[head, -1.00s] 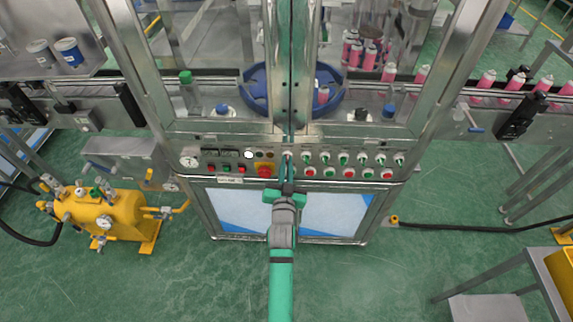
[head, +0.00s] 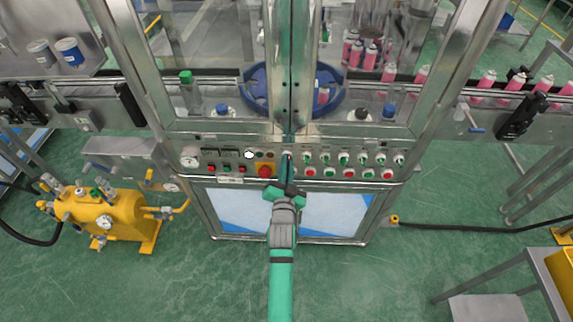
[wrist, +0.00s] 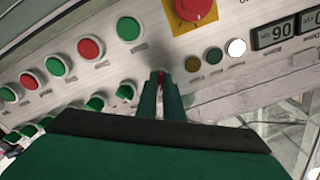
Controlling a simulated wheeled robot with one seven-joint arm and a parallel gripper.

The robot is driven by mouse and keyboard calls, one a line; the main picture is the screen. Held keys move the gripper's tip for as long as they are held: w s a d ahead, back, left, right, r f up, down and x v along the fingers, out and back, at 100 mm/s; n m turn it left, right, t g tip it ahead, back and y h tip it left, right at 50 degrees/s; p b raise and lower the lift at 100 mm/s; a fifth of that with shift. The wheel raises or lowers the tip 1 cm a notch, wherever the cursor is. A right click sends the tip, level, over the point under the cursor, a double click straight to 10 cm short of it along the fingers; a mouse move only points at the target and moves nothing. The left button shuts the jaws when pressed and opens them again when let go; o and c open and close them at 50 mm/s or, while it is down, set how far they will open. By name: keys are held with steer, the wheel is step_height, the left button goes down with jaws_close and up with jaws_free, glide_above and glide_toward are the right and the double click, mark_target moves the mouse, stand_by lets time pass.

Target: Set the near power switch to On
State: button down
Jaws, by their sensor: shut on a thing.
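The power switch (head: 287,154) is a small knob on the metal control panel (head: 225,158), at the left end of the row of selector switches. My gripper (head: 287,160) reaches up to it from below, with its green fingers shut on it. In the wrist view, my gripper (wrist: 161,78) has its fingertips close together at the panel, with a little red showing between them. The fingers hide most of the switch, so its setting cannot be read.
A red emergency button (head: 265,171) on a yellow plate is just left of the fingers. Green selector switches (head: 343,158) and red and green push buttons (head: 348,173) run to the right. A yellow tank (head: 110,216) stands at the left on the floor.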

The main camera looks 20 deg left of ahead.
steer(key=c, duration=1.9)
jaws_free()
steer(key=shift+s, duration=0.15)
steer(key=v, duration=1)
steer(key=shift+s, duration=0.3)
steer(key=shift+d, duration=0.1)
steer(key=s+d+f+g+h, duration=0.1)
steer(key=s+d+f+h, duration=0.1)
steer(key=s+d, duration=0.5)
steer(key=s+d+f+h, duration=0.1)
steer(key=s+d+f, duration=0.2)
steer(key=s, duration=0.8)
steer(key=s+d+r+n+h, duration=0.1)
steer(key=s+d+r, duration=0.1)
steer(key=s, duration=0.6)
steer(key=s+d+r+n+g+h, duration=0.1)
steer(key=s+d+r+n, duration=0.1)
steer(key=s, duration=0.6)
steer(key=d+r, duration=0.1)
steer(key=d, duration=0.1)
steer(key=shift+s+d, duration=0.3)
steer(key=shift+s, duration=0.1)
